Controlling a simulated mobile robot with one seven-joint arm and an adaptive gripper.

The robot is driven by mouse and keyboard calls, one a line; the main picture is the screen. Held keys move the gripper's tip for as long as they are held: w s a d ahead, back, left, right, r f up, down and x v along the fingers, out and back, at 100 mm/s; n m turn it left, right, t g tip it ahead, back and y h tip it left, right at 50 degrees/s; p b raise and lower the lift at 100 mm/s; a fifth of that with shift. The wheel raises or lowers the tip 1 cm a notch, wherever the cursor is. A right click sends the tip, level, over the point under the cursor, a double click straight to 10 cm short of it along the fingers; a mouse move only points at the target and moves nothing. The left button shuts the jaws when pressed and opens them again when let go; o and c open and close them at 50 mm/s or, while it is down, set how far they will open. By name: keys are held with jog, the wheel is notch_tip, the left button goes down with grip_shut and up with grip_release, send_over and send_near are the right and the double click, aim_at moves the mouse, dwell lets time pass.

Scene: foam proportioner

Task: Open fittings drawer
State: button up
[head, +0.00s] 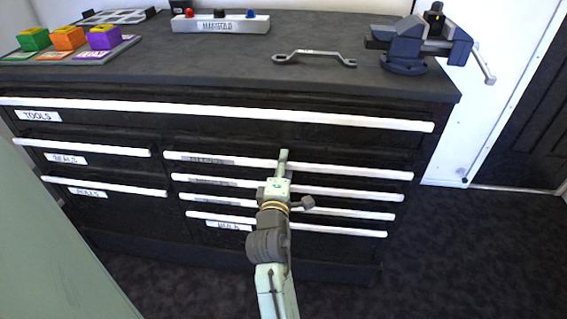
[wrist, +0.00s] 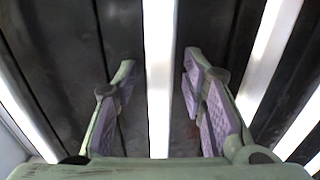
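The dark cabinet's right stack has several drawers with long white bar handles. Their small labels are shaded and too blurred to read, so I cannot tell by name which is the fittings drawer. My gripper (head: 283,155) is at the top handle (head: 350,170) of this stack, near its middle. In the wrist view my gripper (wrist: 158,65) is open, with one purple-padded finger on each side of a white handle bar (wrist: 159,100). Gaps show between the pads and the bar. The drawers look shut. My arm hides part of the lower handles.
The wide TOOLS drawer (head: 220,112) runs above. The SEALS drawer (head: 110,152) and another drawer are at left. Dark floor (head: 480,240) is clear at right.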

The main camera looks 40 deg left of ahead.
jog(key=shift+w+a, duration=0.1)
jog(key=shift+w, duration=0.05)
jog(key=shift+c, duration=0.2)
grip_shut()
dwell(0.7)
